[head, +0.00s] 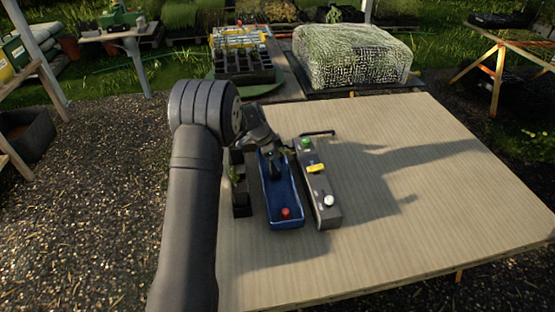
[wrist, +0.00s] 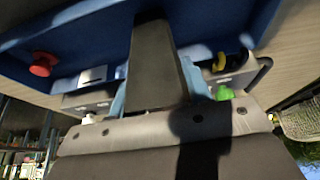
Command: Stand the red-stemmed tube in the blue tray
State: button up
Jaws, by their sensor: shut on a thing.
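The blue tray (head: 297,207) lies on the table, and its inside fills the top of the wrist view (wrist: 85,35). A red round top (head: 285,212) shows at the tray's near end; in the wrist view it is a red knob (wrist: 43,66) against the blue, apart from my fingers. Its stem or tube body cannot be made out. My gripper (head: 276,170) reaches down into the far half of the tray. In the wrist view its dark finger (wrist: 152,60) hides what lies between the jaws. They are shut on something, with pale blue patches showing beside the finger.
A grey rack (head: 325,214) with green (head: 306,142), yellow (head: 315,168) and white (head: 328,200) tops stands close on the tray's right. A dark planter (head: 242,208) with a green plant is close on the left. The table's right side is free.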

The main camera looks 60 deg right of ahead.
jog(key=shift+f, duration=0.25)
jog(key=o, duration=1.1)
jog(key=shift+o, duration=0.2)
jog(key=v, duration=1.7)
jog(key=shift+r, duration=0.2)
jog(key=shift+f, duration=0.1)
jog(key=x, duration=1.7)
jog(key=shift+f, duration=0.15)
jog(key=shift+r, duration=0.2)
